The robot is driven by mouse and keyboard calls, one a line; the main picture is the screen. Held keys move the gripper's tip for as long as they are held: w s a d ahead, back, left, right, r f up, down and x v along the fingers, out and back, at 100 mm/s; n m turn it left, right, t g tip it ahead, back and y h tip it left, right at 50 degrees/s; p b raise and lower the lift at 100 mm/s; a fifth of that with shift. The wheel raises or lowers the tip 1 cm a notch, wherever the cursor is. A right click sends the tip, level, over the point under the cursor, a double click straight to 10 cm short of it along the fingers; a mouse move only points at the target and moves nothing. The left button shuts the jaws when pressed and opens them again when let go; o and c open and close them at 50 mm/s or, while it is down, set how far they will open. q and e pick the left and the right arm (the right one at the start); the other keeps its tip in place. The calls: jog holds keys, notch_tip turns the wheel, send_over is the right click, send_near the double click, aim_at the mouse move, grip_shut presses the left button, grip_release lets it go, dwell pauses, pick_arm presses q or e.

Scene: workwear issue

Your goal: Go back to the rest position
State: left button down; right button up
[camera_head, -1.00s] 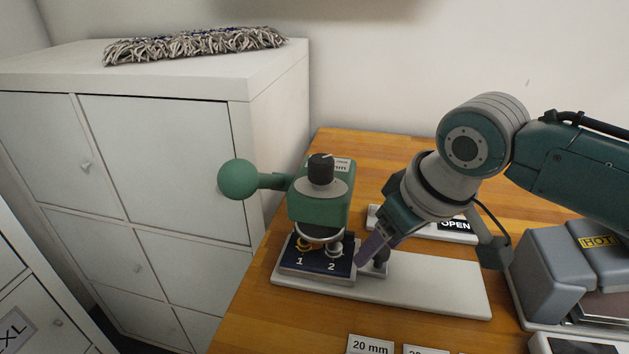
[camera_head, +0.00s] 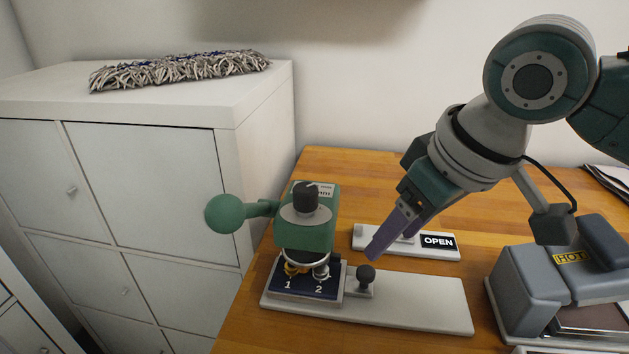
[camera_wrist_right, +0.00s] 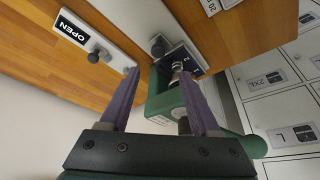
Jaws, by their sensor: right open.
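My right gripper (camera_head: 390,238) is in the air above the wooden table (camera_head: 372,176), just right of the green press (camera_head: 306,224). Its purple fingers are apart and empty, as the right wrist view (camera_wrist_right: 155,95) also shows. The slide plate numbered 1 and 2 (camera_head: 303,290) sits under the press, with a dark knob (camera_head: 366,276) at its right end. The knob stands below the fingertips, apart from them. My left gripper is not in either view.
A plate marked OPEN (camera_head: 437,241) lies behind the press base (camera_head: 425,304). A grey device marked HOT (camera_head: 530,285) stands at the right. White lockers (camera_head: 150,180) with a mop head (camera_head: 180,69) on top stand at the left. The air above the table's back is free.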

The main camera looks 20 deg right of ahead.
jog(key=s+a+f, duration=0.3)
jog(key=s+a, duration=0.2)
jog(key=s, duration=0.5)
jog(key=s+d+r+p, duration=0.2)
jog(key=s, duration=0.7)
notch_tip(320, 180, up, 37)
jog(key=p, duration=3.6)
jog(key=shift+m+g+h+p, duration=0.3)
jog(key=shift+h, duration=0.1)
jog(key=shift+f, duration=0.15)
